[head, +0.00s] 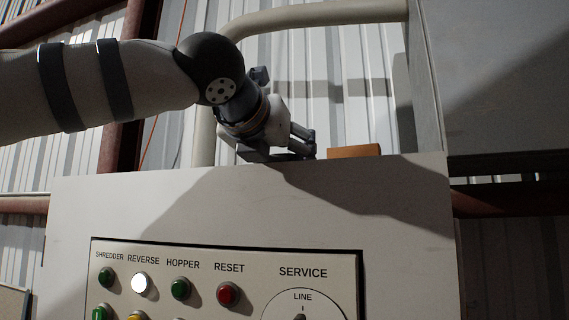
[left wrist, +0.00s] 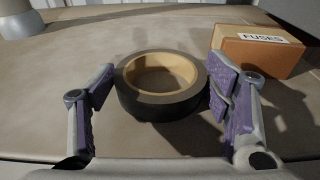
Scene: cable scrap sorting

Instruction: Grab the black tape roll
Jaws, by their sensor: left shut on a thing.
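The black tape roll (left wrist: 165,106) lies flat on the top of the cabinet in the left wrist view, with its tan core facing up. My left gripper (left wrist: 163,88) has one finger on each side of the roll, and its purple pads are against the roll's outer wall. The roll cannot be made out in the head view. My right gripper is in neither view.
An orange-brown box labelled FUSES (left wrist: 257,52) stands just right of the roll; it also shows in the head view (head: 354,151). The control cabinet (head: 400,220) has a button panel on its front. A pale pipe (head: 315,16) runs behind my arm.

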